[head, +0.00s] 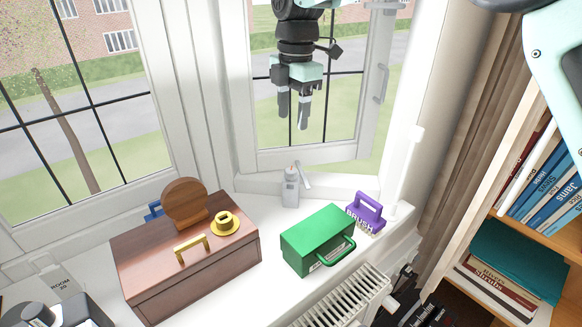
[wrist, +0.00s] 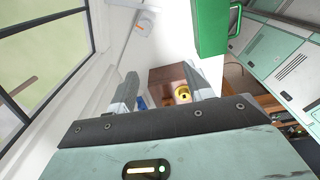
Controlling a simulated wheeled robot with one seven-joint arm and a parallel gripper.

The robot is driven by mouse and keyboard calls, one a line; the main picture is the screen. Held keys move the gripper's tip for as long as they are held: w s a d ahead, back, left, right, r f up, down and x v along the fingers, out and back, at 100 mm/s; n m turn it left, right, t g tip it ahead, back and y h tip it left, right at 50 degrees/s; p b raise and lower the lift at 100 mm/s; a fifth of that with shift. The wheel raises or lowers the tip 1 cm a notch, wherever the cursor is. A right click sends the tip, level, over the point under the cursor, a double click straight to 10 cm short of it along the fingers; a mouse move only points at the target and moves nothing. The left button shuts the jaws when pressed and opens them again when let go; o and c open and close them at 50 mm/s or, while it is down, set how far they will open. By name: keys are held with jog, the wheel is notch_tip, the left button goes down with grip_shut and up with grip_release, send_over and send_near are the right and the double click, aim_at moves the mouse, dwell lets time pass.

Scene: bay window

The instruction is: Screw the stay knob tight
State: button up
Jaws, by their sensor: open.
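My gripper (head: 293,112) hangs fingers-down in front of the window, open and empty. Its two fingers also show apart in the wrist view (wrist: 160,77). A grey upright fitting with a slanted lever (head: 290,188) stands at the foot of the window frame, below my gripper and apart from it. It looks like the stay and its knob, but the knob is too small to make out. A pale round part with an orange mark, perhaps the same fitting (wrist: 145,22), shows at the top of the wrist view.
A green box (head: 317,238) and purple brush (head: 367,212) stand right. A bookshelf (head: 550,225) and curtain (head: 480,130) are further right.

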aim_at(291, 170)
jog(key=w+f+n+p, duration=0.1)
jog(key=f, duration=0.4)
jog(key=w+f+p, duration=0.1)
jog(key=f+p, duration=0.1)
jog(key=f, duration=0.4)
jog(key=w+f+n+p, duration=0.1)
jog(key=f, duration=0.5)
jog(key=shift+w+a+f+n+h, duration=0.15)
jog(key=shift+w+f+n+h, duration=0.05)
jog(key=shift+w+n+h, duration=0.1)
jog(key=c, duration=1)
